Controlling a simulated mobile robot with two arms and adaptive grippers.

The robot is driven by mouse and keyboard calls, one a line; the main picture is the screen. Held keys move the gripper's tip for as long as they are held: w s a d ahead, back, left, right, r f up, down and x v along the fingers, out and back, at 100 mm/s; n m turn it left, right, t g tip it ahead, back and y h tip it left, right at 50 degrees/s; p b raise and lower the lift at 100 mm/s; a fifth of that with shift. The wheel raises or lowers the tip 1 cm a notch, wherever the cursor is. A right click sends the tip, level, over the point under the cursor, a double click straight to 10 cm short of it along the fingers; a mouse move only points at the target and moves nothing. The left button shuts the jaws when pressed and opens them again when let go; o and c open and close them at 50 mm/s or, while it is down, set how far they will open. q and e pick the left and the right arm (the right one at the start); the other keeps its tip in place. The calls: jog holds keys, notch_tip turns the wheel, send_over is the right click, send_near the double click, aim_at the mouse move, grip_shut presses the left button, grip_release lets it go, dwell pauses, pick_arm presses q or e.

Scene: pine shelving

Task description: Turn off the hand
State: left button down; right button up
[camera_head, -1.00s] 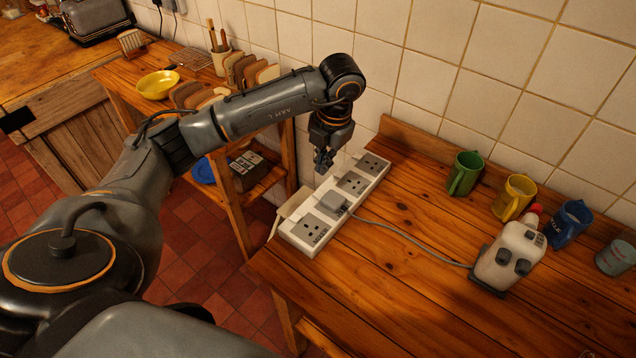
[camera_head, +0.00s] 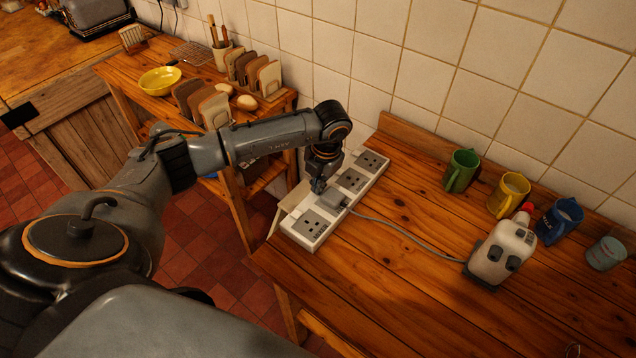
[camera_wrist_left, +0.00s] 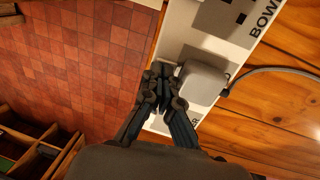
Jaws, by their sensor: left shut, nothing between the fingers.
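A white power strip (camera_head: 300,234) with several sockets lies along the left edge of the wooden table. A grey plug (camera_head: 333,200) sits in one socket; its grey cable runs right to a white device with dark knobs (camera_head: 503,252). My left gripper (camera_head: 318,187) is shut and empty, low over the strip, at the left side of the plug. In the left wrist view the fingertips (camera_wrist_left: 161,88) are together beside the grey plug (camera_wrist_left: 203,82); I cannot tell whether they touch the strip. No switch shows clearly there. My right gripper is not in view.
A lower shelf with a yellow bowl (camera_head: 160,80) is at left. The table front is clear.

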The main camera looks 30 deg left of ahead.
pick_arm(q)
jog(key=h+b, duration=0.1)
jog(key=b, duration=0.1)
jog(key=a+f+h+b, duration=0.1)
jog(key=shift+s+f+h+b, duration=0.2)
jog(key=shift+h+b, duration=0.1)
jog(key=shift+b, duration=0.1)
jog(key=shift+d+r+p, duration=0.15)
jog(key=shift+r+p, duration=0.1)
jog(key=shift+p, duration=0.15)
jog(key=shift+s+f, duration=0.1)
jog(key=shift+d, duration=0.15)
jog(key=shift+s+d, duration=0.1)
jog(key=shift+d, duration=0.6)
jog(key=r, duration=0.5)
jog(key=a+r, duration=0.1)
jog(key=r, duration=0.2)
jog(key=shift+w, duration=0.25)
jog(key=shift+w+a+r, duration=0.1)
jog(key=shift+a+r, duration=0.15)
jog(key=shift+r, duration=0.2)
